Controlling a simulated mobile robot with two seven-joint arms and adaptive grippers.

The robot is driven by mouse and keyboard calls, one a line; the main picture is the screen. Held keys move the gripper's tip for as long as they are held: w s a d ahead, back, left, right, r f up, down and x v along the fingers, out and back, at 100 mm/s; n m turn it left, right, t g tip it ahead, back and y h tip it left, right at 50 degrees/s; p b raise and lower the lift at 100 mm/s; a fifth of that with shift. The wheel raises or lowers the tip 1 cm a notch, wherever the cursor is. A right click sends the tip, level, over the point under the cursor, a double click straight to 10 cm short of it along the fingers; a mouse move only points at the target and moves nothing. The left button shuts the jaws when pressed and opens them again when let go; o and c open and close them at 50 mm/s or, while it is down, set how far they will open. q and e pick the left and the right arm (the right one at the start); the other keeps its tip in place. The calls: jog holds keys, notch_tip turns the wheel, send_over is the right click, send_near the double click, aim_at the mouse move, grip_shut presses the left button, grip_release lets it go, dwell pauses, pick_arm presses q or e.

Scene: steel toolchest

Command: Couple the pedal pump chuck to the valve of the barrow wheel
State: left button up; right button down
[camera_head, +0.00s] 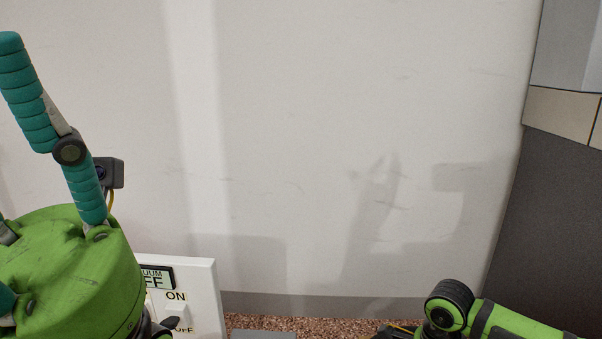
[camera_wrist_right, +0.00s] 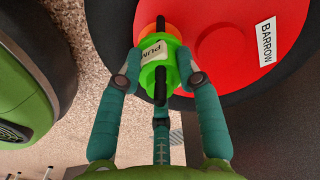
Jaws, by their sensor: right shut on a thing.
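In the right wrist view, my right gripper (camera_wrist_right: 160,78) is shut on the pump chuck (camera_wrist_right: 156,55), a bright green cylinder with an orange end, black bars and a label partly reading "PUM". The chuck is in front of the barrow wheel (camera_wrist_right: 228,48), which has a red hub, a black tyre and a "BARROW" label. The valve cannot be made out, and I cannot tell whether the chuck touches it. In the head view, my left gripper (camera_head: 40,100) is raised at the left edge; its other fingers are mostly cut off.
In the head view, a white panel (camera_head: 205,290) with a "VACUUM OFF" display and ON/OFF switch stands behind my left gripper. A bare pale wall (camera_head: 300,130) fills the middle. A dark grey surface (camera_head: 555,240) is at the right. Speckled floor (camera_wrist_right: 90,100) lies left of the wheel.

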jog(key=shift+f, duration=0.2)
dwell(0.3)
jog(key=shift+s+m+p, duration=0.1)
jog(key=shift+m+p, duration=1.15)
jog(key=shift+m, duration=1.25)
jog(key=shift+f+m, duration=0.1)
jog(key=shift+m, duration=0.3)
